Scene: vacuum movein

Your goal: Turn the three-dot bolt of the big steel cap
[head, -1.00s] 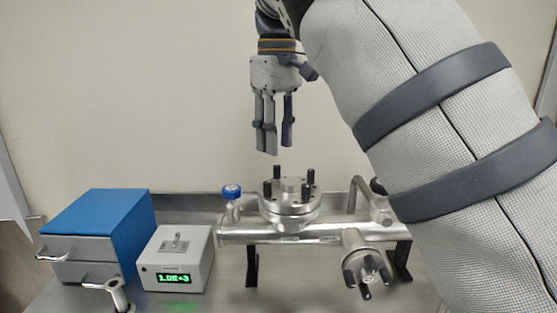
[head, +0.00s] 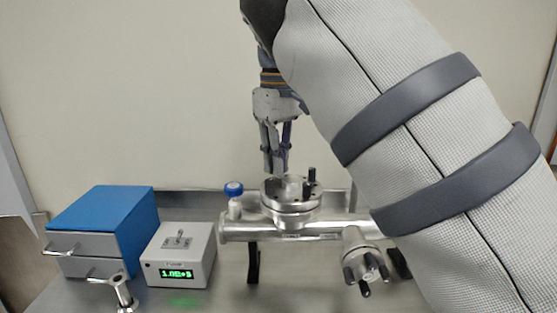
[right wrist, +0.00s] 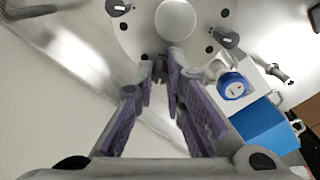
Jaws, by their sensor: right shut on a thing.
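The big steel cap (head: 291,207) is a round flange on top of the steel pipe body, with a raised round centre and black upright bolts. A black bolt (head: 312,175) stands at its right side. My right gripper (head: 277,170) points down at the cap's left side and is shut on a bolt there, largely hidden by the fingers. In the right wrist view the fingertips (right wrist: 168,67) meet at the cap's edge. Two other bolts show there, one at upper left (right wrist: 117,6) and one at right (right wrist: 229,37). I cannot read the held bolt's dots. My left gripper is out of view.
A blue-knobbed valve (head: 234,190) stands close left of the cap. A smaller bolted port (head: 365,266) faces front right. A grey box with a green display (head: 179,257) and a blue-topped drawer box (head: 103,230) stand at left. My right arm hides the pipe's right end.

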